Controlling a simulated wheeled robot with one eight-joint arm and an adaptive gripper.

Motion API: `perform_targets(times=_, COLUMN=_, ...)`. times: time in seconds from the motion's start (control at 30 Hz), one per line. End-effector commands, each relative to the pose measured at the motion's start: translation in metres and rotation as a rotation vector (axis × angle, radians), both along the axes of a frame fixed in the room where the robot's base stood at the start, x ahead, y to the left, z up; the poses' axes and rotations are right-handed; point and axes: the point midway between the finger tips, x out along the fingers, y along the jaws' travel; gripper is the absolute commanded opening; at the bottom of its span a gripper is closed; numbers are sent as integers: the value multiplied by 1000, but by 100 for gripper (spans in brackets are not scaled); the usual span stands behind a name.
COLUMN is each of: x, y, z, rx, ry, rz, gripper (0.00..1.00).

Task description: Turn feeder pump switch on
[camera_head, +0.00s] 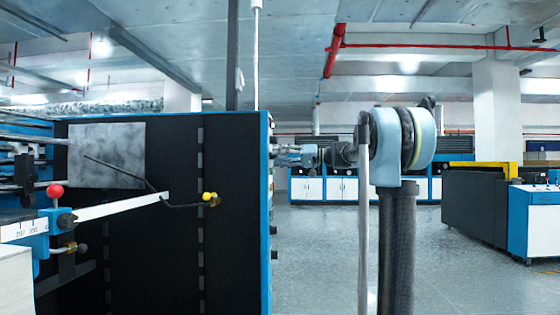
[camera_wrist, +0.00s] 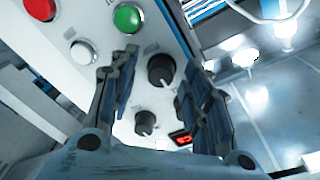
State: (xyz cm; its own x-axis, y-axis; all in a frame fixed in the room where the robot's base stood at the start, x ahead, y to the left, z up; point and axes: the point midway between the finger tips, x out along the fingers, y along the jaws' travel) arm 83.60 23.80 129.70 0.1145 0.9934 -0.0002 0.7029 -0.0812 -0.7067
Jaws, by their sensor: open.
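A light control panel (camera_wrist: 85,22) fills the upper left and middle of the wrist view. On it are a large black rotary knob (camera_wrist: 161,70) and a smaller black knob (camera_wrist: 145,123). Their labels are too small to read, so I cannot tell which is the feeder pump switch. My gripper (camera_wrist: 159,62) is open, its two fingers spread to the left and right of the large knob in the picture; contact is not clear. In the head view my gripper (camera_head: 284,155) is by the blue edge of the machine (camera_head: 265,190), and the panel face is hidden.
The panel also carries a red button (camera_wrist: 40,8), a green button (camera_wrist: 127,18), a white button (camera_wrist: 83,52) and a small red-lit part (camera_wrist: 181,138) near the right finger. Open floor (camera_head: 320,250) lies right of the machine.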

Motion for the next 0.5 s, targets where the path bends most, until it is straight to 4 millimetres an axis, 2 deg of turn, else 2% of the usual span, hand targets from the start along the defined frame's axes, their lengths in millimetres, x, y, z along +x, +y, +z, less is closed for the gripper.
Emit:
perform_targets(times=0.27, x=0, y=2, z=0, rx=0, ry=0, rz=0, gripper=44)
perform_targets(times=0.3, x=0, y=2, z=0, rx=0, ry=0, rz=0, gripper=42)
perform_targets(times=0.5, x=0, y=1, z=0, rx=0, ry=0, rz=0, gripper=0)
